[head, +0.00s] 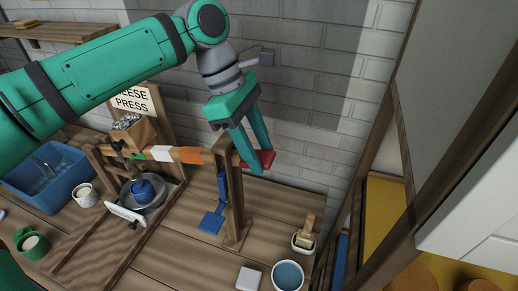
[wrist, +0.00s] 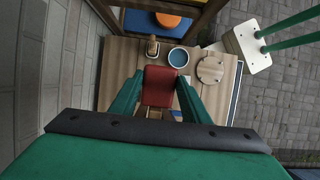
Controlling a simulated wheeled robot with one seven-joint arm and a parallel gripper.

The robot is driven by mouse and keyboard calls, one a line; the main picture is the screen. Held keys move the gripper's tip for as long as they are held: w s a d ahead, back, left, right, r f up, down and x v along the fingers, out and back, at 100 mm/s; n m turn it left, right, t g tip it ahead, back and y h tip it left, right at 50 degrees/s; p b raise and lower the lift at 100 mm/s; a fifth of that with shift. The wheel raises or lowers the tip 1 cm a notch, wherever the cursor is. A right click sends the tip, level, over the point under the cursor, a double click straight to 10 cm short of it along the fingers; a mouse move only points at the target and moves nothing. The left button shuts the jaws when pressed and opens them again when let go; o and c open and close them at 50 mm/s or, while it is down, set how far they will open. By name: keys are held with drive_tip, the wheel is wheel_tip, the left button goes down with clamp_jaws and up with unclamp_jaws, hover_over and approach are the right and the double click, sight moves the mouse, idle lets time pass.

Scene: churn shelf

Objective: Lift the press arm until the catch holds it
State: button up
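The press arm (head: 190,156) is a long bar with orange, white and green bands, lying roughly level, slightly tilted, across the wooden press. Its red end grip (head: 265,159) sticks out past the right post (head: 235,198); it also shows in the wrist view (wrist: 159,86). My gripper (head: 264,160) reaches down from above, one finger on each side of the red grip. In the wrist view the fingertips (wrist: 159,80) look pressed against both its sides, with no clear gap. A blue hinged piece (head: 222,188), seemingly the catch, hangs beside the right post, apart from the bar.
A weight box (head: 127,138) stands at the press's back, a bowl with a blue lump (head: 143,190) below. A blue basin (head: 45,175) and mugs (head: 32,243) are left. A blue-filled cup (head: 287,275) and a brush (head: 305,232) stand right. A brick wall (head: 310,90) rises behind.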

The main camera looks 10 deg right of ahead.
drive_tip(key=c, duration=0.8)
drive_tip(key=shift+w+a+r+h, duration=0.15)
drive_tip(key=shift+a+r, duration=0.05)
drive_tip(key=shift+r, duration=0.5)
drive_tip(key=shift+w+a+r+h, duration=0.15)
drive_tip(key=shift+r, duration=0.55)
drive_tip(key=shift+c, duration=0.2)
drive_tip(key=o, duration=1.5)
drive_tip(key=v, duration=1)
drive_tip(key=shift+w+a+r, duration=0.2)
drive_tip(key=shift+w+r, duration=0.05)
drive_tip(key=shift+r, duration=0.05)
drive_tip(key=shift+w+d, duration=0.1)
